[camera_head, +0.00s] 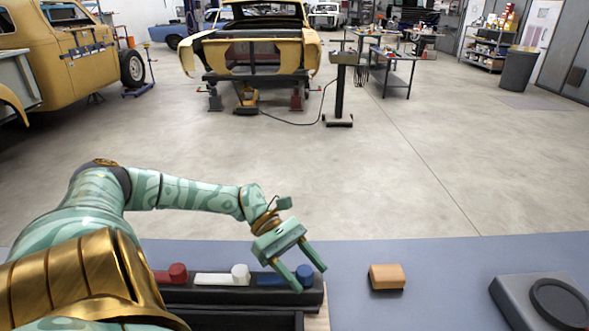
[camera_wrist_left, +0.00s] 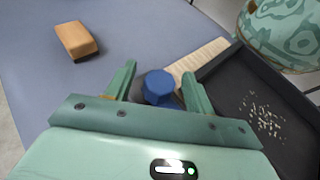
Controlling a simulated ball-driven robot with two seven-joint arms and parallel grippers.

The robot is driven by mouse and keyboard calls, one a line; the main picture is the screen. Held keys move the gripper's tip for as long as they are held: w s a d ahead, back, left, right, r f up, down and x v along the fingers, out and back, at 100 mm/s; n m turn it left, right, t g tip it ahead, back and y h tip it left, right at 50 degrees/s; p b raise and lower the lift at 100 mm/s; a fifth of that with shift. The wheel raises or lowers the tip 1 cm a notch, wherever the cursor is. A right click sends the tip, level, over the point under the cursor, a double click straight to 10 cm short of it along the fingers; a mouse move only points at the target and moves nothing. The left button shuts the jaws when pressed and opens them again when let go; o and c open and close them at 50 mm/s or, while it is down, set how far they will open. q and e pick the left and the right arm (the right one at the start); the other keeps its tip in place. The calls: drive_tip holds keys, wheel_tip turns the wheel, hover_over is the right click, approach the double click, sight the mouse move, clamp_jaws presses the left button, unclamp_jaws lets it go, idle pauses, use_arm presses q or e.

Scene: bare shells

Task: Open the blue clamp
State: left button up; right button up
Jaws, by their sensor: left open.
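The blue clamp (camera_head: 272,281) lies at the right end of a dark bar (camera_head: 220,296) in the head view, with its round blue knob (camera_head: 304,271) at the right tip. My left gripper (camera_head: 311,280) is open over this end, its fingers pointing down around the knob's place. In the left wrist view the blue knob (camera_wrist_left: 158,88) shows between the two open fingers of my left gripper (camera_wrist_left: 158,69), with visible gaps. Whether a finger touches it I cannot tell. A red clamp (camera_head: 172,274) and a white clamp (camera_head: 225,277) sit further left on the bar. My right gripper is out of view.
An orange-brown block (camera_head: 386,277) lies on the grey-blue table right of the bar. A grey box with a black ring (camera_head: 512,290) stands at the far right. A dark tray (camera_wrist_left: 262,105) lies beside the bar in the left wrist view. Bare table lies between block and box.

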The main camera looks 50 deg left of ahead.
use_arm(q)
drive_tip(key=v, duration=1.6)
